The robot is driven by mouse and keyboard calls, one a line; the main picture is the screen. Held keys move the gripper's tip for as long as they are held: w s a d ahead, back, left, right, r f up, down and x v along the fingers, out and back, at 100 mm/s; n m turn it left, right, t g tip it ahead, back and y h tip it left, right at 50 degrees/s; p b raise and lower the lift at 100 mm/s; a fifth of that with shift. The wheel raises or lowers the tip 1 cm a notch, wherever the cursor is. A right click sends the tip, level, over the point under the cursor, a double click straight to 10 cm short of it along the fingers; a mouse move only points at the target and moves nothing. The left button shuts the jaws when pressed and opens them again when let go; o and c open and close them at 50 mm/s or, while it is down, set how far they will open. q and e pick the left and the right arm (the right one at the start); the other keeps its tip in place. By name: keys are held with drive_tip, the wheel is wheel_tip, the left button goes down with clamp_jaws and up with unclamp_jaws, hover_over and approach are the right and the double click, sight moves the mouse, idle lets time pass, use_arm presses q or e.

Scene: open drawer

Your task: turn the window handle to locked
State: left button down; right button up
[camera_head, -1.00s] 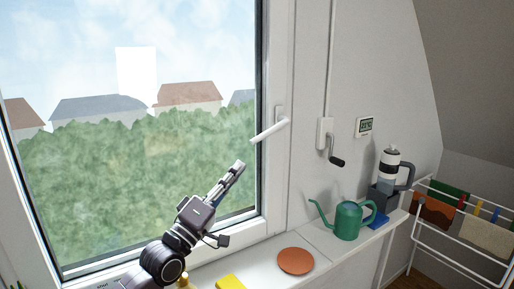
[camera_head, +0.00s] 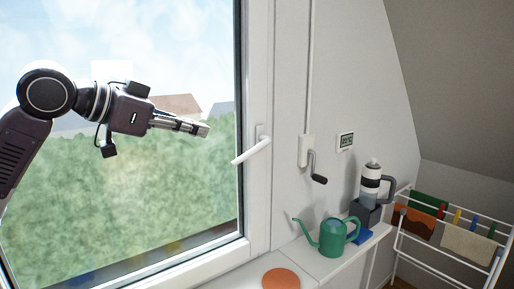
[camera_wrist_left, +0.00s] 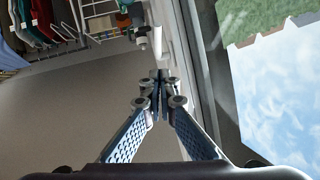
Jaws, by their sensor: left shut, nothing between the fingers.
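The white window handle (camera_head: 252,150) sits on the window frame's right upright in the head view. Its lever slants down to the left from its mount. My left gripper (camera_head: 206,130) comes in from the left in front of the glass, its fingers shut and empty, pointing right. In the picture its tips are a little left of and above the lever's free end, with a gap between. In the left wrist view the shut fingertips (camera_wrist_left: 160,77) meet near the middle, and a white piece that may be the handle (camera_wrist_left: 157,45) shows just beyond them. My right gripper is not in view.
A crank (camera_head: 314,168) and a small display (camera_head: 345,141) are on the wall right of the window. A green watering can (camera_head: 332,238), an orange disc (camera_head: 281,279) and a grey-white flask (camera_head: 371,180) stand along the sill. A drying rack (camera_head: 450,232) is at the right.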

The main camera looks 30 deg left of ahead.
use_arm(q)
drive_tip(key=p, duration=0.7)
approach(247, 152)
drive_tip(key=w+d+r, duration=0.1)
drive_tip(key=w+r, duration=0.1)
drive_tip(key=w, duration=0.1)
drive_tip(key=f, duration=0.1)
drive_tip(key=w+f, duration=0.1)
drive_tip(key=f, duration=0.1)
drive_tip(key=shift+w+d+f, duration=0.15)
drive_tip(key=shift+w+d, duration=0.1)
drive_tip(key=shift+w, duration=0.1)
drive_tip(key=shift+w+a+f, duration=0.15)
drive_tip(key=shift+w+f, duration=0.1)
drive_tip(key=shift+f, duration=0.25)
